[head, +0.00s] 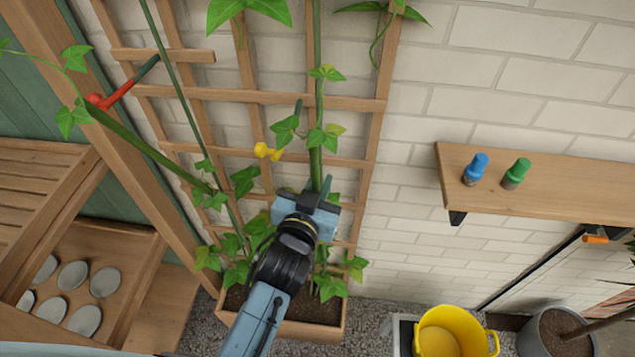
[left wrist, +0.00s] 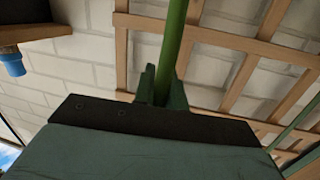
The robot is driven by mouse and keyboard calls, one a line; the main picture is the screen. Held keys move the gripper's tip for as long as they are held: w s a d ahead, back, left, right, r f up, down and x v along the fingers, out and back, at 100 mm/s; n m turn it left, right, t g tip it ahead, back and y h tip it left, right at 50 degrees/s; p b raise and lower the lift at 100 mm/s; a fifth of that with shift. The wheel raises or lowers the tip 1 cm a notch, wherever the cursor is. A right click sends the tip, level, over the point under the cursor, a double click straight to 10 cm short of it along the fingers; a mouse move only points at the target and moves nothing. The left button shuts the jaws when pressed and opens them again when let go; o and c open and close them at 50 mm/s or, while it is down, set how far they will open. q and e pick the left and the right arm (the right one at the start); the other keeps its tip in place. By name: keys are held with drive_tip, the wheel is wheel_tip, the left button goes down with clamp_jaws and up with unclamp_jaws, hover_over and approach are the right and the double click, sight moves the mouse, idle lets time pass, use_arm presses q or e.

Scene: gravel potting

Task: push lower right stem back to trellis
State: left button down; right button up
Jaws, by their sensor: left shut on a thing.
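The thick green right stem (head: 317,60) runs nearly upright in front of the right part of the wooden trellis (head: 225,95). Its leaves hang at mid height and near the planter. My left gripper (head: 319,187) is shut on the lower part of this stem, above the planter box (head: 310,331). In the left wrist view the stem (left wrist: 175,40) rises from between the dark fingertips (left wrist: 162,88), with trellis slats behind. I cannot tell whether the stem touches the slats. My arm hides the stem's base. The right gripper is not in view.
A second thick stem (head: 150,153) leans out left, with a red clip (head: 98,102) at its upper part. A yellow clip (head: 268,152) sits on the trellis. A shelf (head: 550,185) with blue and green bottles juts from the wall at right. A yellow bucket (head: 450,335) stands below.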

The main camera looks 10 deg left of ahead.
use_arm(q)
drive_tip(key=w+g+p, duration=0.3)
drive_tip(key=w+p, duration=0.3)
drive_tip(key=w, duration=0.1)
drive_tip(key=shift+w+r+p, duration=0.2)
drive_tip(key=shift+r+p, duration=0.15)
drive_tip(key=shift+p, duration=0.05)
drive_tip(key=c, duration=1.4)
unclamp_jaws()
drive_tip(key=shift+c, duration=0.2)
drive_tip(key=shift+s+r, duration=0.1)
drive_tip(key=v, duration=1.3)
drive_tip(key=shift+d, duration=0.15)
drive_tip(key=shift+s+r, duration=0.1)
